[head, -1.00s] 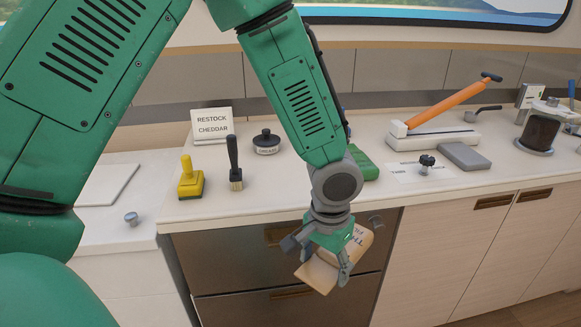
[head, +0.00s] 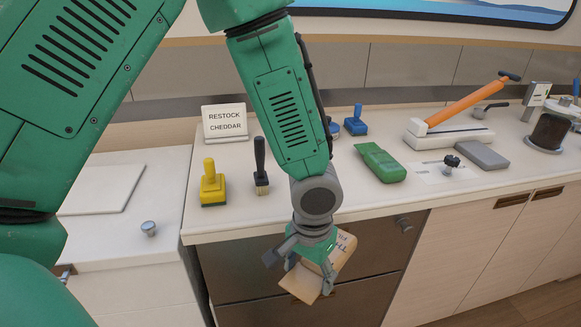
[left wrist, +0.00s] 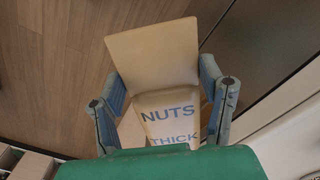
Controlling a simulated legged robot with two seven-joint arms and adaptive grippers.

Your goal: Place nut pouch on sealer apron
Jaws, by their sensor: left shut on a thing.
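The nut pouch (head: 303,284) is tan with blue lettering. In the left wrist view the pouch (left wrist: 152,58) reads NUTS and THICK. My left gripper (head: 309,273) is shut on it, with one finger on each side, and holds it in front of the dark drawers, below the counter edge. The sealer (head: 450,137) is a white base with a raised orange arm at the right of the counter. A flat grey slab (head: 482,155) lies in front of it, which may be its apron. The pouch is well apart from both. My right gripper is not in view.
On the counter (head: 330,205) stand a yellow stamp (head: 212,184), a black brush (head: 260,165), a RESTOCK CHEDDAR sign (head: 225,124), a green block (head: 381,163), a blue stamp (head: 356,122) and a black knob on a white card (head: 451,164). A dark cylinder (head: 549,133) stands far right.

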